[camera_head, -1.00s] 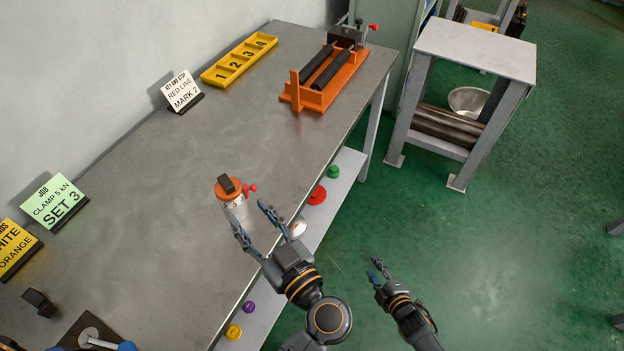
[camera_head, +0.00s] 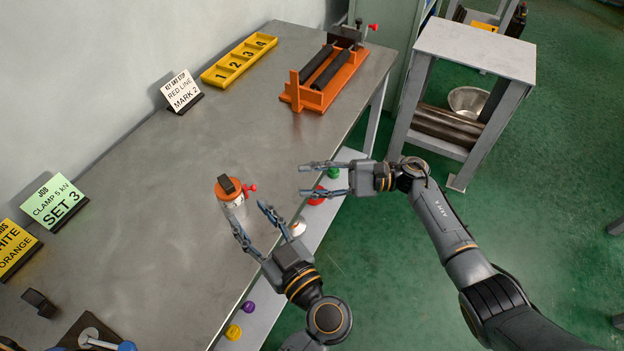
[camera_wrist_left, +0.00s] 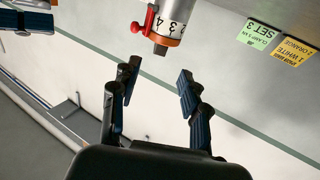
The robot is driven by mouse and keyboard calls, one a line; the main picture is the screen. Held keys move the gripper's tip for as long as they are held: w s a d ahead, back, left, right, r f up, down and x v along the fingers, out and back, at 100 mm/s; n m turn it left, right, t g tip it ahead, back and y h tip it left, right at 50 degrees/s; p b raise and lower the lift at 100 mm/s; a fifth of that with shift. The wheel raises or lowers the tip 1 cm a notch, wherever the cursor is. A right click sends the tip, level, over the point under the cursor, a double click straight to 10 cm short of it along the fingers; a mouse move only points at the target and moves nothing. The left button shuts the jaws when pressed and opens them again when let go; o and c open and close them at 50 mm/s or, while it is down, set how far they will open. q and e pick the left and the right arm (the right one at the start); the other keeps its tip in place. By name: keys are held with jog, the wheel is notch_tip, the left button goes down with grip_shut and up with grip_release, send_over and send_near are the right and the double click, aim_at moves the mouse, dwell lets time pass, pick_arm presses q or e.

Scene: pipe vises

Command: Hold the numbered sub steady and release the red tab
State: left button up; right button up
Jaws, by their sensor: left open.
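The numbered sub (camera_head: 231,198) is a short upright silver cylinder with an orange collar and a dark block on top. It stands on the grey bench near the front edge. The red tab (camera_head: 250,188) sticks out of its right side. In the left wrist view the sub (camera_wrist_left: 172,20) shows digits and the red tab (camera_wrist_left: 143,22) beside it. My left gripper (camera_head: 251,217) is open just in front of the sub; in the left wrist view the sub lies beyond its fingertips (camera_wrist_left: 157,82). My right gripper (camera_head: 304,180) is open and empty, right of the red tab, pointing left.
An orange pipe vise (camera_head: 325,82) and a yellow numbered tray (camera_head: 240,58) stand at the back of the bench. Sign cards (camera_head: 182,90) line the wall side. A lower shelf (camera_head: 262,312) holds coloured knobs.

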aim_at(221, 176)
pick_arm(q)
jog(key=x, duration=1.3)
jog(key=shift+w+a, duration=0.25)
jog(key=shift+w, duration=0.05)
grip_shut()
